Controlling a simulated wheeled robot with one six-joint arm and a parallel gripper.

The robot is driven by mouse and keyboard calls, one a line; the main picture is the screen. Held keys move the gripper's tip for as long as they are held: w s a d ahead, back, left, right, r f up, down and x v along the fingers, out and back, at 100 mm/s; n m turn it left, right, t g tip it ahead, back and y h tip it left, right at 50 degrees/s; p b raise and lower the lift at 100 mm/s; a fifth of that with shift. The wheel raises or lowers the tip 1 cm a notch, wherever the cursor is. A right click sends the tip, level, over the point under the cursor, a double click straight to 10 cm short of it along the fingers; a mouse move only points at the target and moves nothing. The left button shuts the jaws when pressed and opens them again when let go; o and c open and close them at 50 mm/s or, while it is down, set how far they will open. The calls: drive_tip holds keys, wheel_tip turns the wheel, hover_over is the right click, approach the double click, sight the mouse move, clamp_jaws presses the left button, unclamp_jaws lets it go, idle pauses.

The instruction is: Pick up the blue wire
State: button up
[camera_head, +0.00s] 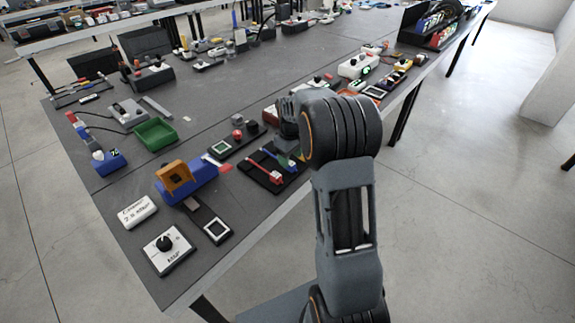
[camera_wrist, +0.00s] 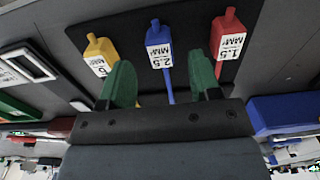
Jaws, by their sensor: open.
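The blue wire (camera_wrist: 158,50) has a blue end with a white label reading 2.5 MM². It lies on a black tray (camera_wrist: 190,25), between a yellow wire (camera_wrist: 101,48) and a red wire (camera_wrist: 228,32). My gripper (camera_wrist: 162,78) is open, its two green fingers on either side of the blue wire and apart from it. Its palm hides the lower part of the blue wire. In the head view, the blue wire (camera_head: 273,158) shows partly on the tray beside the red one, and my arm covers part of that area.
A blue holder with an orange block (camera_head: 175,178) stands left of the tray. A black panel with red and black buttons (camera_head: 237,137) lies behind it. A green bin (camera_head: 155,134) is farther left. The table's front edge runs close by the tray.

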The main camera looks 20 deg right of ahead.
drive_tip(key=shift+f, duration=1.8)
drive_tip(key=c, duration=1)
drive_tip(key=shift+r, duration=0.15)
drive_tip(key=shift+c, duration=0.2)
